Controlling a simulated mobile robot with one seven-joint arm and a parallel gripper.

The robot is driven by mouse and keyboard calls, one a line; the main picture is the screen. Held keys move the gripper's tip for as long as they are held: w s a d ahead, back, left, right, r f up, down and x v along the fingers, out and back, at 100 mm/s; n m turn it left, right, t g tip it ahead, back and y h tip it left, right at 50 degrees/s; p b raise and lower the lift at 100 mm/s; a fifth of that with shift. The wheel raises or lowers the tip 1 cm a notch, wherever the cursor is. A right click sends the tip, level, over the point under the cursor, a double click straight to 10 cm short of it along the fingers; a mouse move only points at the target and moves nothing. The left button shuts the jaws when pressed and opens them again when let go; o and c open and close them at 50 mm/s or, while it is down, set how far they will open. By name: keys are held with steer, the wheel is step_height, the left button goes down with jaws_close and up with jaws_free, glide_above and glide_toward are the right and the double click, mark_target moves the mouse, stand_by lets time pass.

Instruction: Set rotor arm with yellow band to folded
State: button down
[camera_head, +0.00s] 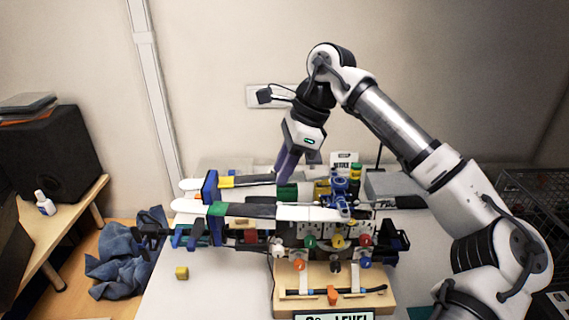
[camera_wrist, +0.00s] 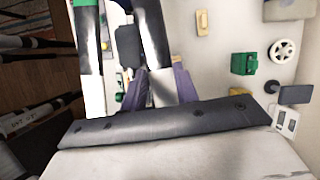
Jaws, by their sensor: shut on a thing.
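The rotor arm with the yellow band (camera_head: 226,181) lies roughly level at the back left of the drone frame in the head view. It has a white tip and a black length running right toward my gripper (camera_head: 287,177). In the wrist view my gripper (camera_wrist: 161,88) has its purple fingers on both sides of a white arm section (camera_wrist: 162,86), with a black section (camera_wrist: 152,28) beyond. It is shut on this arm, which lines up with the yellow-banded one. The band is not visible in the wrist view.
A parallel rotor arm with a green band (camera_head: 217,209) lies in front. A blue clamp (camera_head: 210,187) stands at the left and a blue part (camera_head: 341,190) at the right. A grey box (camera_head: 392,187) stands behind right.

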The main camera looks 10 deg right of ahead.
stand_by(0.4)
steer(key=c, duration=1)
jaws_free()
steer(key=shift+s, duration=0.1)
steer(key=shift+c, duration=0.2)
steer(key=v, duration=1.4)
steer(key=shift+f, duration=0.1)
